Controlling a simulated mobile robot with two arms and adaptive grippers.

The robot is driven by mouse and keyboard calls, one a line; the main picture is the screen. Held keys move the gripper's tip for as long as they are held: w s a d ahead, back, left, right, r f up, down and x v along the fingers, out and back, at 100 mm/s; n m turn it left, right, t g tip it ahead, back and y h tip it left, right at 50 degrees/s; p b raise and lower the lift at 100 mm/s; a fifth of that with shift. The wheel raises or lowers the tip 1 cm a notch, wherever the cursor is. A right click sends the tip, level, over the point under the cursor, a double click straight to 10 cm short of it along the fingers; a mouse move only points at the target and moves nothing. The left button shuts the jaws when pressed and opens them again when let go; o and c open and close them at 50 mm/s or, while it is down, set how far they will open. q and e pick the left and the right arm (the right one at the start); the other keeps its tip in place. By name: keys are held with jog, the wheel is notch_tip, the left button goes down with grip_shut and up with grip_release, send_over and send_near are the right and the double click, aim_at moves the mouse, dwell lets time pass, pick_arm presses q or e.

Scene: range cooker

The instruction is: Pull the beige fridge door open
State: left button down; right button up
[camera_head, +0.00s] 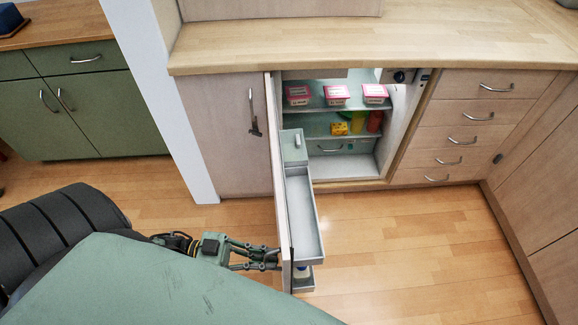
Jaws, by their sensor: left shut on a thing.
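The beige fridge door (280,190) stands wide open in the head view, swung out towards me and seen nearly edge-on. Its inner side carries grey door shelves (308,222). The fridge interior (335,158) is exposed behind it. My left gripper (277,259) is at the outer face of the door, near its free edge. It is shut on the door's handle, which is mostly hidden by the fingers. My right gripper is not in view.
Pink-and-white tubs (336,94) and a yellow cheese piece (339,129) stand on the fridge shelves. A wooden worktop (380,35) runs above. Beige drawers (455,135) are on the right. The wooden floor (410,250) right of the door is clear.

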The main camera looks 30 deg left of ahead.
pick_arm(q)
jog(key=shift+s+a+g+h, duration=0.3)
jog(key=shift+s+a+g, duration=0.1)
jog(key=shift+s+a, duration=0.55)
jog(key=shift+w+a, duration=0.1)
jog(key=c, duration=1.8)
grip_release()
jog(key=shift+m, duration=0.3)
jog(key=shift+c, duration=0.2)
jog(key=shift+w, duration=0.1)
jog(key=v, duration=1.2)
jog(key=shift+a, duration=0.1)
